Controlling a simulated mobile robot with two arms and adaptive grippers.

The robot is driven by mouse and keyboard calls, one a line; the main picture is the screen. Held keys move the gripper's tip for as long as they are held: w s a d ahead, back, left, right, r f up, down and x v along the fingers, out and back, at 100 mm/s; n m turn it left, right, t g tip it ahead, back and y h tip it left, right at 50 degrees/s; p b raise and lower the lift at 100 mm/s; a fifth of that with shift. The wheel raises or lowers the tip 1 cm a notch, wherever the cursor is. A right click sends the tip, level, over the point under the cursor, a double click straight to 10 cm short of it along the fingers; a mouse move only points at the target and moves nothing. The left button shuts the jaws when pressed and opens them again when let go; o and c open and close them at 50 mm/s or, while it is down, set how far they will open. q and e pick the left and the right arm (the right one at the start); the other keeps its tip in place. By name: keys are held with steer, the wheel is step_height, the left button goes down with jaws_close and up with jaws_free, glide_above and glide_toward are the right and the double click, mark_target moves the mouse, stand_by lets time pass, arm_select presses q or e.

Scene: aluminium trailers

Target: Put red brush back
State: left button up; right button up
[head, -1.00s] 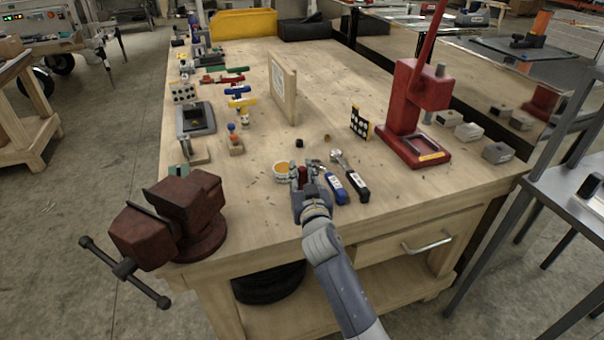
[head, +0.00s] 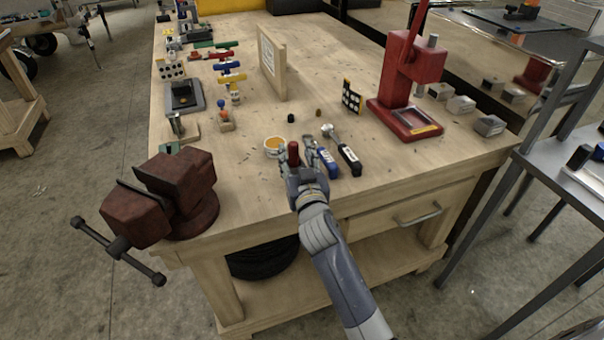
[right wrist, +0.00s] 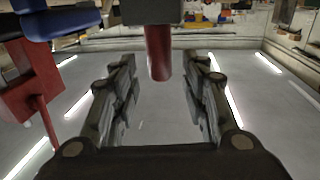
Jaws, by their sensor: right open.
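The red brush (head: 293,153) shows as an upright red handle near the front of the workbench, beside a small white cup with orange contents (head: 275,146). My right gripper (head: 296,162) is open around the handle, its fingers on either side. In the right wrist view, the picture is upside down, and the red handle (right wrist: 158,52) lies between the spread fingertips, with gaps on both sides. A dark block (right wrist: 150,10) adjoins its lower end; the bristles are hidden. My left gripper is not in view.
A blue-handled tool (head: 327,162) and a black-handled tool (head: 349,160) lie close to the right of the gripper. A dark red vise (head: 178,190) stands at the front left, a red press (head: 407,90) at the right. The bench middle is mostly clear.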

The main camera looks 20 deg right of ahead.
steer(key=s, duration=0.5)
steer(key=s+a+b, duration=0.1)
steer(key=s, duration=0.2)
steer(key=shift+s, duration=0.3)
